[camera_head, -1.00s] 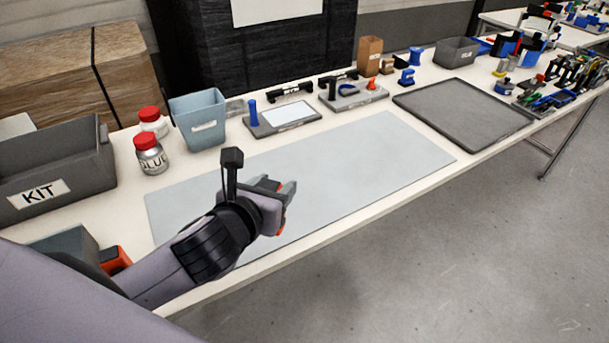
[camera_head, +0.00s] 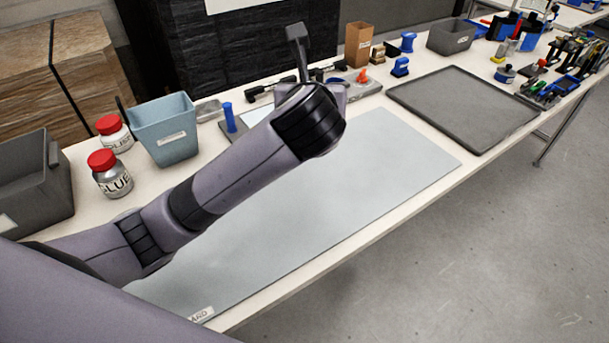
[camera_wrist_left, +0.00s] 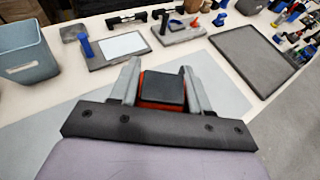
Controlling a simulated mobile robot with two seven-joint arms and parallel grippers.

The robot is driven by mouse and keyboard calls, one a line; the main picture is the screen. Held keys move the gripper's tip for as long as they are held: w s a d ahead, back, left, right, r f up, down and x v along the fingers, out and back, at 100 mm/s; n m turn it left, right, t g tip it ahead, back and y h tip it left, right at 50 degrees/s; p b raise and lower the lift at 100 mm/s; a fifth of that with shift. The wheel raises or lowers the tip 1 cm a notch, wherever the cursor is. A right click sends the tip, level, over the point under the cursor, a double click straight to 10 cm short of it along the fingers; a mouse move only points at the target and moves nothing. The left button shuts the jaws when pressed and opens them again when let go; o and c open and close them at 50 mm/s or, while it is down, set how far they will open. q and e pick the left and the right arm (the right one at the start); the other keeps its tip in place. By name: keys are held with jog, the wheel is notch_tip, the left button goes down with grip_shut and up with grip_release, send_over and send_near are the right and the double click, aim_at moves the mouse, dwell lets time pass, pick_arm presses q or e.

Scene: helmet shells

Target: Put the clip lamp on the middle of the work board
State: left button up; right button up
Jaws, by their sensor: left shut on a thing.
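The work board (camera_head: 350,190) is a flat pale grey-blue sheet on the white table, with a label at its near left corner. My left gripper (camera_wrist_left: 160,70) is shut on a small red-orange block with a dark top (camera_wrist_left: 162,90), which I take to be the clip lamp. In the left wrist view it sits between the two grey fingers. I cannot tell the lamp's height above the table. My right gripper is not in view.
A blue-grey bin (camera_head: 166,135), red-capped jars (camera_head: 110,172) and a dark kit box (camera_head: 30,185) stand left. Trays with tools (camera_wrist_left: 116,46) line the back. A dark tray (camera_head: 462,105) lies right. The near right half of the board is clear.

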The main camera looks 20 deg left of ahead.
pick_arm(q)
notch_tip(320, 180, down, 17)
jog(key=shift+s+b, duration=0.1)
jog(key=shift+b, duration=0.95)
jog(key=shift+f, duration=0.25)
jog(key=shift+f, duration=0.15)
jog(key=o, duration=1.1)
jog(key=shift+s+r, duration=0.15)
jog(key=shift+r, duration=0.05)
jog(key=p+v, duration=0.1)
jog(key=v, duration=1)
jog(key=shift+s, duration=0.3)
jog(key=shift+d, duration=0.1)
